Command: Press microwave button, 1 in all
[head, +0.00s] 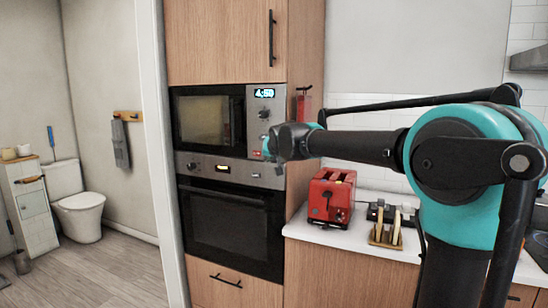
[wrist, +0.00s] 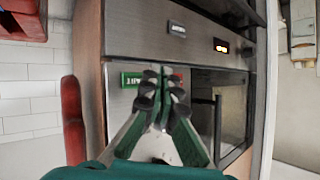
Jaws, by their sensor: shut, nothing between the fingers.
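The microwave (head: 206,120) is built into a wooden cabinet, with a lit clock and knob on its right-hand panel. In the wrist view the picture is turned over. A green label or button (wrist: 130,79) and a red one, partly hidden behind the fingers, show low on the microwave's steel panel. My gripper (head: 268,147) is in front of that lower panel. In the wrist view my gripper (wrist: 163,73) has its fingertips together and empty, between the green and red patches. I cannot tell whether the tips touch the panel.
A red extinguisher-like object (head: 303,101) stands close right of the cabinet. A red toaster (head: 331,196) stands on the counter below my arm. The floor at left is open.

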